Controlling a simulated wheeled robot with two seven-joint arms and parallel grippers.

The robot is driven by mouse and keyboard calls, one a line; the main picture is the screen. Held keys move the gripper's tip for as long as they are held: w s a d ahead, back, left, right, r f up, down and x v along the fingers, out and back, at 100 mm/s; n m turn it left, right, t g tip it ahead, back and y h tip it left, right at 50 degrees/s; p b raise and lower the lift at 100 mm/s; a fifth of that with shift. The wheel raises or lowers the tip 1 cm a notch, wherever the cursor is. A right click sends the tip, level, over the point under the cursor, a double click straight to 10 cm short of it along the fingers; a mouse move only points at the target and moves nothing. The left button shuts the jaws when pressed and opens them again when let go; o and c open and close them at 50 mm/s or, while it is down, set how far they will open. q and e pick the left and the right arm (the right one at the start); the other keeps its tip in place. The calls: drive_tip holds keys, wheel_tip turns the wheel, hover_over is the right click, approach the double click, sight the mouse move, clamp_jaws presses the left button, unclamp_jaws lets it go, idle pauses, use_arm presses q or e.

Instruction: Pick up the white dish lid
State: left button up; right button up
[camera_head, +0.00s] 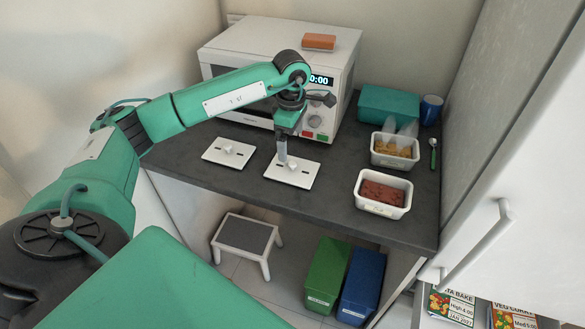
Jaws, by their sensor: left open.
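Two flat white lids with small knobs lie on the dark counter in front of the microwave. The left lid (222,157) has nothing over it. The right lid (298,180) lies under my left gripper (283,157). This gripper points down, its fingers at or just above the lid's knob, and it is open. I cannot tell whether the fingers touch the knob. Two white dishes stand to the right: one with brown-red food (371,208) and one with golden food (376,158). My right gripper is not in view.
A white microwave (232,50) stands behind, with an orange-brown block (319,41) on top. A teal box (388,105), a blue cup (431,109) and a green spoon (433,158) are at the back right. Below are a stool (246,236), a green bin (327,275) and a blue bin (361,285).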

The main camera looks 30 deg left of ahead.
use_arm(q)
hover_over(292, 163)
wheel_tip(292, 163, down, 4)
drive_tip(key=shift+s+f+p, duration=0.1)
drive_tip(key=shift+f+p, duration=0.15)
drive_tip(key=shift+p, duration=0.2)
wheel_tip(292, 163, down, 5)
drive_tip(key=p, duration=0.2)
drive_tip(key=shift+d+r+p, duration=0.1)
drive_tip(key=shift+r+p, duration=0.1)
drive_tip(key=shift+p, duration=0.1)
drive_tip(key=shift+f, duration=0.35)
drive_tip(key=c, duration=0.6)
drive_tip(key=shift+r, duration=0.1)
